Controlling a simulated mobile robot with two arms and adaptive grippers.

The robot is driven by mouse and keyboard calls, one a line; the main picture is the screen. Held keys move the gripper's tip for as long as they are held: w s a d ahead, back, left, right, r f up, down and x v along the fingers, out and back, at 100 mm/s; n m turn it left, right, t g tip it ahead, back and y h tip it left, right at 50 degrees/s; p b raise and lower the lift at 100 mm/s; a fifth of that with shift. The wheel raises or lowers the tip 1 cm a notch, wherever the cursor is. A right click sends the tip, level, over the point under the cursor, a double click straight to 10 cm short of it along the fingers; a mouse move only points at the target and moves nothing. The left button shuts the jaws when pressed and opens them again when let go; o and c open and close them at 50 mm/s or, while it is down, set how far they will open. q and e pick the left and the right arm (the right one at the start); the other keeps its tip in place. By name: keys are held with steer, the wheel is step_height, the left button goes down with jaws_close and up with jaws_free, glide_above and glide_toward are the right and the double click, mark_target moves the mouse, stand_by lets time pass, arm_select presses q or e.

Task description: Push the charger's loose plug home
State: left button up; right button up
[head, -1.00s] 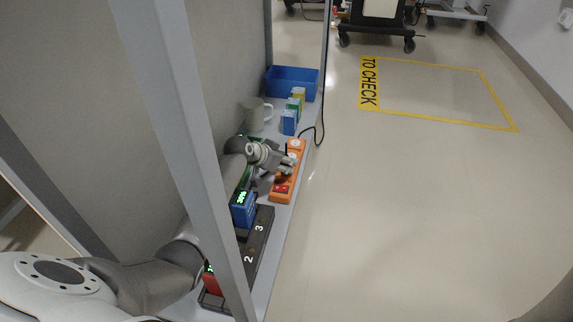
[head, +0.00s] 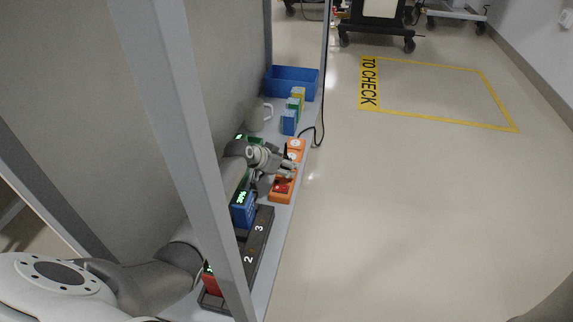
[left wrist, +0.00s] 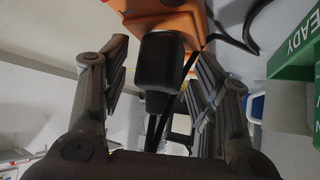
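The orange power strip (head: 281,197) lies along the shelf and has white sockets and a red switch. My left gripper (head: 288,168) is over its middle. In the left wrist view the black plug (left wrist: 159,62) is between my two open fingers (left wrist: 163,78), with visible space on both sides. Its head is against the orange strip (left wrist: 172,22) at the top; whether it is fully seated cannot be told. A dark cable (left wrist: 157,130) runs from the plug toward my gripper. My right gripper is not in view.
Along the shelf are a blue bin (head: 292,81), small boxes (head: 289,122), a mug (head: 254,116) and a dark numbered charger base (head: 259,232) holding a blue pack (head: 243,212). A grey post (head: 180,130) stands in front.

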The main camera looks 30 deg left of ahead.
arm_select(q)
steer(key=shift+o, duration=0.4)
steer(key=shift+w+r, duration=0.1)
steer(key=shift+r, duration=0.1)
steer(key=shift+r, duration=0.15)
step_height(320, 180, up, 10)
steer(key=shift+f, duration=0.2)
